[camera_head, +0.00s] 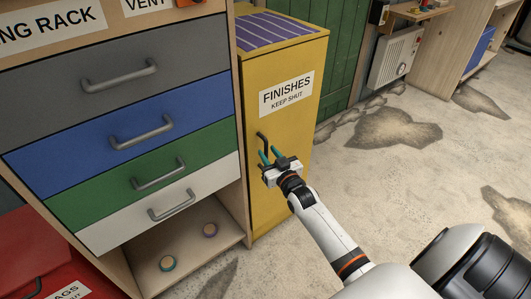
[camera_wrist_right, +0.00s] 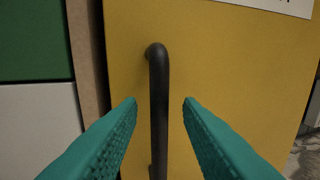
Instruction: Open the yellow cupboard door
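The yellow cupboard door (camera_head: 286,124) carries a label reading "FINISHES KEEP SHUT" and looks closed. Its dark vertical bar handle (camera_head: 263,143) is near the door's left edge. My right gripper (camera_head: 269,155) is at the handle with its teal fingers open. In the right wrist view the handle (camera_wrist_right: 159,100) stands between the two open fingertips (camera_wrist_right: 160,102), with a gap on each side. My left gripper is not in view.
A drawer unit (camera_head: 145,122) with grey, blue, green and white drawers stands directly left of the cupboard, with an open shelf (camera_head: 190,257) below holding two small round items. Open concrete floor (camera_head: 400,170) lies to the right. A green door (camera_head: 343,60) is behind.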

